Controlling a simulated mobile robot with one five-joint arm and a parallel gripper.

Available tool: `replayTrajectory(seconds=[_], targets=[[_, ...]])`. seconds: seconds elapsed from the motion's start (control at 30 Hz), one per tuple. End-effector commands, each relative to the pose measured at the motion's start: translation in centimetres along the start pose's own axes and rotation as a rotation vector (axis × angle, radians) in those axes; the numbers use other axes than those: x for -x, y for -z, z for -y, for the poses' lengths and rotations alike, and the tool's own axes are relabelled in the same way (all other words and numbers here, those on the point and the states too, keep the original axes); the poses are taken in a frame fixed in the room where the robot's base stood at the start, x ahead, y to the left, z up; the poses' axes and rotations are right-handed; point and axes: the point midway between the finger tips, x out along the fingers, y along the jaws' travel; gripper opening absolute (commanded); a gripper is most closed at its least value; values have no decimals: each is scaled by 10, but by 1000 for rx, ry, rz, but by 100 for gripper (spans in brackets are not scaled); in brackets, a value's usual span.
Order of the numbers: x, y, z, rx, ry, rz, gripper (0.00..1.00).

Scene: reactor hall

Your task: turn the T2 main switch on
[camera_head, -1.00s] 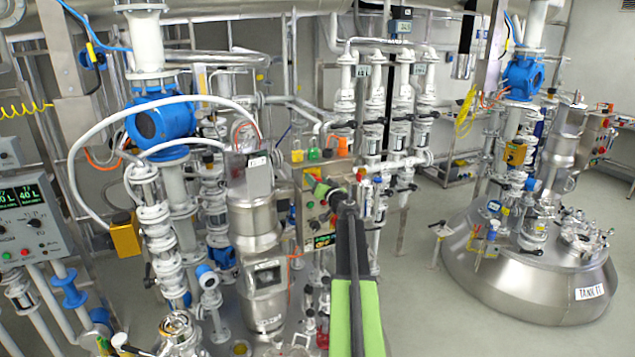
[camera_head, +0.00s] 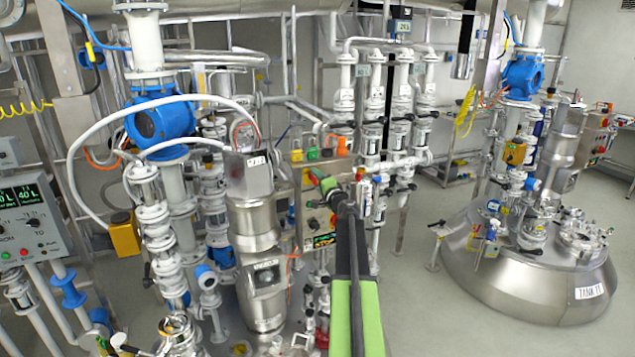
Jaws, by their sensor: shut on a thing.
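The small metal control box of T2 (camera_head: 311,221) stands in the middle of the picture, beside a steel motor housing. My arm reaches up to it from the bottom of the picture and covers much of its front. My gripper (camera_head: 321,181), with green fingers, is at the upper part of the box. It is shut on what looks like the main switch, a small part with red at the fingertips. The switch itself is mostly hidden, so its on or off position cannot be told. Dark labels with green and orange writing show on the lower box front.
The steel motor housing (camera_head: 265,290) leans close on the left of the box. White valve pipes (camera_head: 370,100) stand behind. A round steel tank (camera_head: 530,265) is at the right. Open floor (camera_head: 415,300) lies between my arm and that tank.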

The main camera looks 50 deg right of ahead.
Motion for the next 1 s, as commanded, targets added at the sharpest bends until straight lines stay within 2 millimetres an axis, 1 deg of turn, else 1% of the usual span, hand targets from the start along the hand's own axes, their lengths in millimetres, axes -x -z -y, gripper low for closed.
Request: replayTrajectory(seconds=[0.2,0.4,0.6,1.0], targets=[[0,0,-1,-140,0,1,16],[0,0,-1,-220,0,1,16],[0,0,-1,-257,0,0,16],[0,1,-1,-265,0,0,16]])
